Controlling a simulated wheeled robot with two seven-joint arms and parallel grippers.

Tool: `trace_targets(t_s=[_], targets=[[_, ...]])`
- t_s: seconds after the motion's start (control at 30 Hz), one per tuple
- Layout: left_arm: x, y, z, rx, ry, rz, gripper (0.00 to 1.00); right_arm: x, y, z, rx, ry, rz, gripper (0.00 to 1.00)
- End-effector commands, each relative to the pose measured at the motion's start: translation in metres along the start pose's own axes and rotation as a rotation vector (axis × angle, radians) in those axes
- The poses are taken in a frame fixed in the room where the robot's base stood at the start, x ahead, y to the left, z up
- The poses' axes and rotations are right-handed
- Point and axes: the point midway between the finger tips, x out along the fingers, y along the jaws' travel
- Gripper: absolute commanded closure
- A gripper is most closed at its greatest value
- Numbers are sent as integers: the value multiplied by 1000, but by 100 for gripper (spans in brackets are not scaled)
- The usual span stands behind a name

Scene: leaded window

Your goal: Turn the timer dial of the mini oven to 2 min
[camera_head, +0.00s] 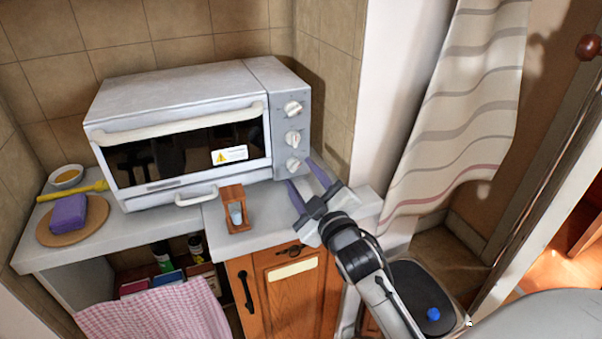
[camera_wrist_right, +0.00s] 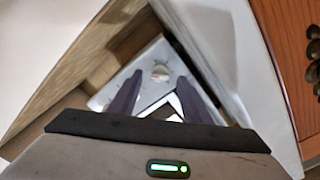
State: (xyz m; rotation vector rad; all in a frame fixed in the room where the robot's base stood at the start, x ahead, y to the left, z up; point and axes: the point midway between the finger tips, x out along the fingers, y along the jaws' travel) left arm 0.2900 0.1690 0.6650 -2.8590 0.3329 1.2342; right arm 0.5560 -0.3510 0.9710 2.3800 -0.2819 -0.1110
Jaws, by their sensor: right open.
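The white mini oven (camera_head: 180,127) stands on the counter against the tiled wall. Its right panel carries a column of three pale knobs: a top knob (camera_head: 293,108), a middle knob (camera_head: 293,138) and a bottom knob (camera_head: 293,165). Which one is the timer dial I cannot read. My right gripper (camera_head: 308,175) is open and empty, just in front of the lower right panel, near the bottom knob. In the right wrist view a knob (camera_wrist_right: 160,73) shows ahead, between and beyond the open fingers (camera_wrist_right: 157,98). My left gripper is not in view.
A small wooden holder (camera_head: 237,210) with a grey cup stands on the counter (camera_head: 345,207) left of my right gripper. A purple block (camera_head: 68,213) on a round board and a bowl (camera_head: 66,177) are at the far left. A striped curtain (camera_head: 455,110) hangs at the right.

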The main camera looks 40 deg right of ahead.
Motion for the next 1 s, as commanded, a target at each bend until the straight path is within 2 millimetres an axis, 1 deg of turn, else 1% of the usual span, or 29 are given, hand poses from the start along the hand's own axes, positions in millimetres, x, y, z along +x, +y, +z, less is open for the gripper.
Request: trace_targets(t_s=[0.03,0.13,0.4,0.43,0.47,0.5,0.67,0.77,0.87,1.0], targets=[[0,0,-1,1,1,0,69,5,1,-1,0,1,1,56],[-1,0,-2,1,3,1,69,10,0,0,0,0,0,56],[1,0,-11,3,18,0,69,12,0,0,0,0,0,56],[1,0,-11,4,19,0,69,12,0,0,0,0,0,58],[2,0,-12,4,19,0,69,12,0,0,0,0,0,63],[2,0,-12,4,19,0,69,12,0,0,0,0,0,69],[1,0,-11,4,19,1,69,12,0,0,0,0,0,96],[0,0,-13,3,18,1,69,12,0,-1,15,0,-1,97],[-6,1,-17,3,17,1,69,12,1,-2,92,-1,-2,97],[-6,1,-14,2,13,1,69,12,0,0,122,1,-1,97]])
